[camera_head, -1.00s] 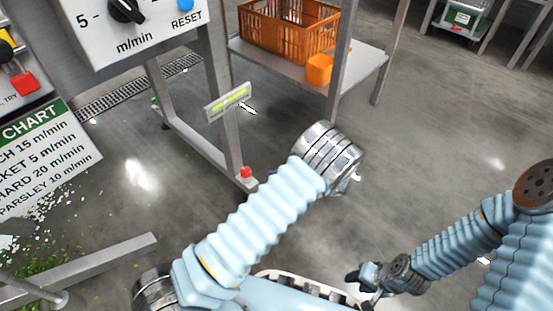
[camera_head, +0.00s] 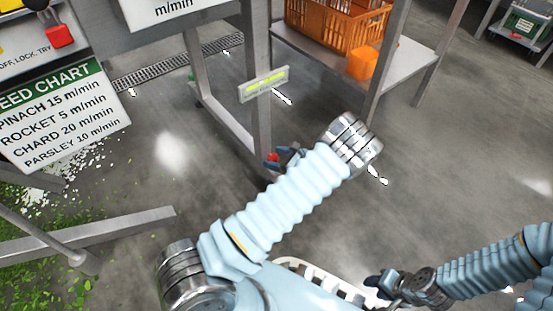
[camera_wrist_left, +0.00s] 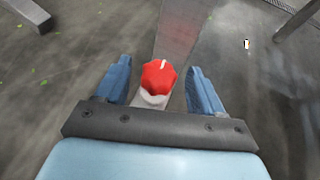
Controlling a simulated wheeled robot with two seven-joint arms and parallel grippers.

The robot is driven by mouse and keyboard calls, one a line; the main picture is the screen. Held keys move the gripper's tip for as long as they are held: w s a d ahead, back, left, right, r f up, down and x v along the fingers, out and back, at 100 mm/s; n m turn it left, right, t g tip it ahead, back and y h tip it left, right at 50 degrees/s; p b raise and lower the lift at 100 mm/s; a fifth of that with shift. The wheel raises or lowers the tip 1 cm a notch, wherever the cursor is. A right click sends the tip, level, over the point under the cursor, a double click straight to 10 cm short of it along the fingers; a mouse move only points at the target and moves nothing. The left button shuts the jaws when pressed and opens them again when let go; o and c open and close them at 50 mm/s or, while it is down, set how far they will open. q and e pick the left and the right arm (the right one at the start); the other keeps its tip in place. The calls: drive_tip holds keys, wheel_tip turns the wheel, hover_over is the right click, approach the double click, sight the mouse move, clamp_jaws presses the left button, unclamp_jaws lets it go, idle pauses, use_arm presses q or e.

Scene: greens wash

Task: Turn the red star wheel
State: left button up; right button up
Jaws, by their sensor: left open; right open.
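The red star wheel (camera_wrist_left: 158,76) has a lobed rim and a white mark near its top edge. It sits on a pale stub, and in the head view it shows as a small red spot (camera_head: 272,157) low on the frame's leg. My left gripper (camera_wrist_left: 157,66) is open, with one blue finger on each side of the wheel and a visible gap to each. In the head view my left gripper (camera_head: 288,158) is beside the wheel, partly hidden by my arm. My right gripper (camera_head: 384,284) is open and empty at the lower right, far from the wheel.
A small plate with a yellow-green strip (camera_head: 263,85) is fixed to the leg above the wheel. An orange crate (camera_head: 340,25) and small orange bin (camera_head: 363,63) stand on a shelf. A feed chart (camera_head: 62,115) is at left.

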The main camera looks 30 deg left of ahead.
use_arm(q)
drive_tip(key=shift+a+f, duration=0.1)
drive_tip(key=shift+a, duration=0.05)
drive_tip(key=c, duration=1.1)
drive_tip(key=shift+o, duration=0.2)
